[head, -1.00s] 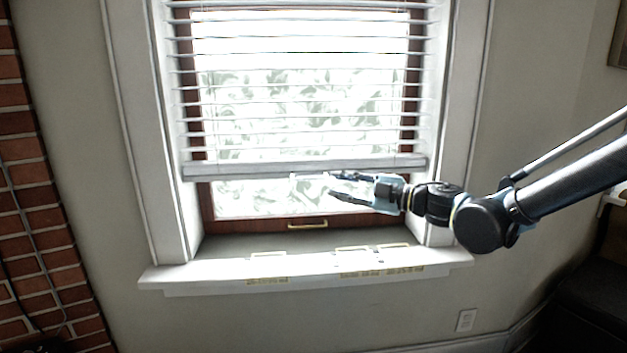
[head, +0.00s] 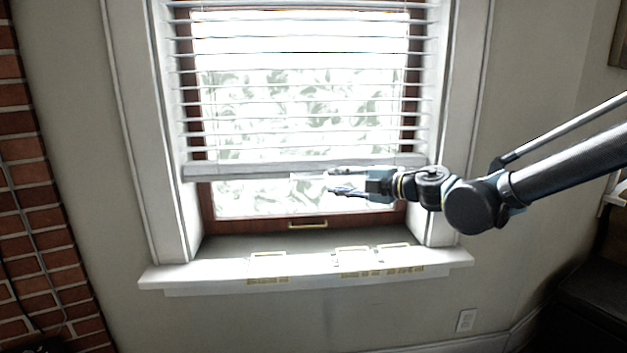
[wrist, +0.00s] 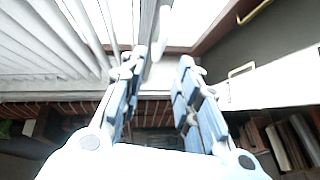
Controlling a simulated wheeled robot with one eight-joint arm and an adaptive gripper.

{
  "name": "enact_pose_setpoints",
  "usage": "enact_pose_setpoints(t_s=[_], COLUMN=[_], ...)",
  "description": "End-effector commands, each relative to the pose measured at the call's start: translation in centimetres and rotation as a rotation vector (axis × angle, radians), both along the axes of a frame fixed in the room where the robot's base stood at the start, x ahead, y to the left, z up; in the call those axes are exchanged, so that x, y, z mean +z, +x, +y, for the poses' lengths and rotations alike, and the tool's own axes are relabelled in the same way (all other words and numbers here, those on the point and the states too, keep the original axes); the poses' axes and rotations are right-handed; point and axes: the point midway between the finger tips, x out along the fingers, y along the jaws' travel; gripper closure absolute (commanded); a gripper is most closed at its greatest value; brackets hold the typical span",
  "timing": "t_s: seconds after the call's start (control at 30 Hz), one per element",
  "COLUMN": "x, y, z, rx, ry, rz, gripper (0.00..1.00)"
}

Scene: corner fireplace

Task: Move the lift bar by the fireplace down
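The lift bar (head: 250,171) is the pale bottom rail of the white window blind, hanging level across the lower window in the head view. A small pale tab (head: 305,176) sits at its lower edge near the middle. My gripper (head: 330,182) is at the right half of the bar, fingers pointing left, with the upper finger close to the bar's underside. In the wrist view the gripper (wrist: 163,60) is open with a clear gap between its blue-padded fingers. The bar (wrist: 148,22) runs away from the left fingertip there; whether they touch I cannot tell.
The window sill (head: 210,272) juts out below, with several brass-coloured handles near it. A brass handle (head: 307,225) is on the lower window frame. The brick fireplace (head: 45,200) is at the left.

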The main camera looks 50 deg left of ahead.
Motion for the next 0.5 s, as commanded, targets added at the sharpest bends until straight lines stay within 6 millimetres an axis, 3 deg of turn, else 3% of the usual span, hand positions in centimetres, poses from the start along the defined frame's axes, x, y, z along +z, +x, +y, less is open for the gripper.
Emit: enact_pose_setpoints(t_s=[0.5], x=[-1.2], y=[-2.1], z=[7.6], rx=[0.0], ry=[0.0], rz=[0.002], gripper=[0.7])
